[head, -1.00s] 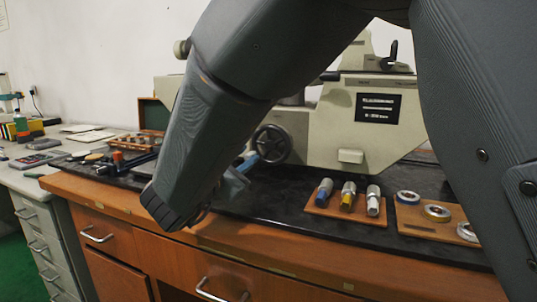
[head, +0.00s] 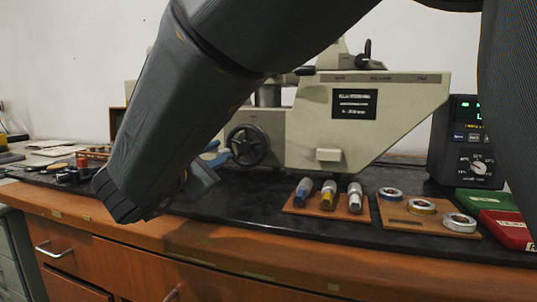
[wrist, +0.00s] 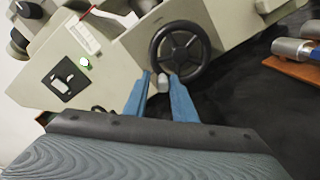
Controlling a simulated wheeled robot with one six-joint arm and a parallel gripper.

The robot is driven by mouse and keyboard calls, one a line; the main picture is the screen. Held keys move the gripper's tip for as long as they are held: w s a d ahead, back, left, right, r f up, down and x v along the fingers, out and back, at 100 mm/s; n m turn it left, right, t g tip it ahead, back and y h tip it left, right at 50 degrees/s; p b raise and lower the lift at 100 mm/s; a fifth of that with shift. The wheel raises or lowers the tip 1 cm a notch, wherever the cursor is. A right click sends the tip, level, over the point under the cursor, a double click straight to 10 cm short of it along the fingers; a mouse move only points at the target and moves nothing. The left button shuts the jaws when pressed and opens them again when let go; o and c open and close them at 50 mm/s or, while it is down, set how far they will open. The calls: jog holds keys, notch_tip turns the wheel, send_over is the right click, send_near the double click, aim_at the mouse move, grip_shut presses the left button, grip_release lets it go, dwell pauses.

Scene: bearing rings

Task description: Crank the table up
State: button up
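A black spoked handwheel (head: 247,145) is mounted on the front of a cream measuring machine (head: 310,125). In the wrist view the handwheel (wrist: 180,50) is straight ahead, with a small grey crank knob (wrist: 164,84) at its lower left rim. My gripper (wrist: 160,76) has two blue fingers, spread apart, with the knob showing between them near the tips. A gap shows beside the knob, and I cannot tell whether either finger touches it. In the head view my gripper (head: 205,170) is partly hidden by my arm, just left of the handwheel. The machine's table is not clearly visible.
Right of the handwheel, a wooden board (head: 300,209) holds three cylinders and another board (head: 405,222) holds three rings. A black meter (head: 470,140) and green and red boxes (head: 500,225) stand at the right. Small items (head: 75,168) lie at the left.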

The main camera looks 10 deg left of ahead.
jog(key=shift+r+m+b, duration=0.25)
jog(key=shift+m+b, duration=0.05)
jog(key=shift+b, duration=0.7)
jog(key=s+b, duration=0.2)
jog(key=s, duration=0.6)
jog(key=shift+s+a, duration=0.25)
jog(key=shift+a, duration=0.1)
